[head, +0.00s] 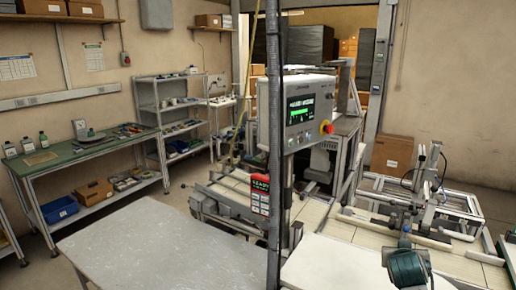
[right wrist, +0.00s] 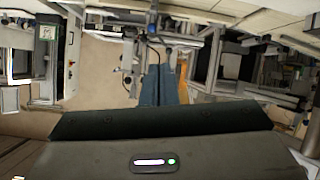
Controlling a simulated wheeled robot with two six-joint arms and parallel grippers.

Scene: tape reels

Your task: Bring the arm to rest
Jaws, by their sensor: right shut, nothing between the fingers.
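My right gripper (right wrist: 166,68) shows in the right wrist view, its two blue-grey fingers together in the upper middle, with nothing between them. Its dark housing fills the bottom of that view. The fingers point toward machine frames and floor, and no contact with anything is visible. My left gripper is in neither view.
A grey table top (head: 160,245) lies bare at lower left. A dark post (head: 273,150) rises beside a control panel (head: 308,112). A metal-framed fixture (head: 425,195) stands right. A green-topped bench (head: 80,150) lines the left wall, with shelving (head: 175,105) behind.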

